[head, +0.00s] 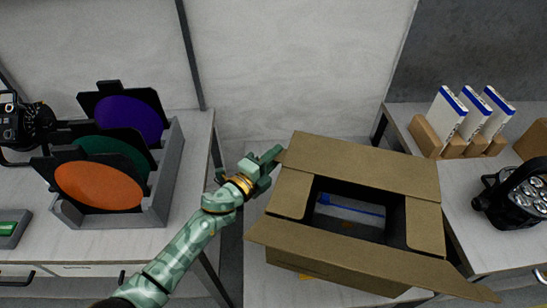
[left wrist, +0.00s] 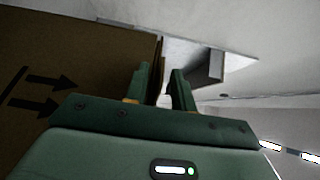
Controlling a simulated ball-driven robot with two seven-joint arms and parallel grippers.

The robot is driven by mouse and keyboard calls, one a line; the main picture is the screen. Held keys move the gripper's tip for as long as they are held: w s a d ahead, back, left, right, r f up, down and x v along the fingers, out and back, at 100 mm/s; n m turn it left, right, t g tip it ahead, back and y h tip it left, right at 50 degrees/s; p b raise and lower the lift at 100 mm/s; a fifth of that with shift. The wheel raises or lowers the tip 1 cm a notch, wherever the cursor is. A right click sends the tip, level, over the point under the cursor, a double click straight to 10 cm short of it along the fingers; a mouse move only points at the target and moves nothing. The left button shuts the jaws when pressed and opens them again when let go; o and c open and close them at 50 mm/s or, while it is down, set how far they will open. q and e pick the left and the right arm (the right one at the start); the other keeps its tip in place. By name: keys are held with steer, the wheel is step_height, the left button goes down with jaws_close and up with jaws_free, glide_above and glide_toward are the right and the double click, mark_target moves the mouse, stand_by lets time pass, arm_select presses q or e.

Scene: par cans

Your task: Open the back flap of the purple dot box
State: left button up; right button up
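A brown cardboard box (head: 345,262) stands on a low light surface in the lower middle of the head view. I see no purple dot on it. Its back flap (head: 365,162) is a broad panel along the far side; its exact angle is unclear. The front flap (head: 365,262) is spread outward toward me. My left gripper (head: 272,158) is at the left end of the back flap. In the left wrist view its two fingers (left wrist: 160,85) are apart, with a cardboard edge (left wrist: 157,50) close by; contact is unclear. My right gripper is not in view.
The box holds a white and blue item (head: 348,212). The left side flap (head: 290,193) and right side flap (head: 425,228) flank the opening. A grey rack (head: 168,185) with coloured discs stands left. A stage light (head: 515,195) and a wooden holder (head: 455,148) stand right.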

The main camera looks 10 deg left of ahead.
arm_select(q)
steer(key=shift+c, duration=0.3)
jaws_close()
stand_by(1.1)
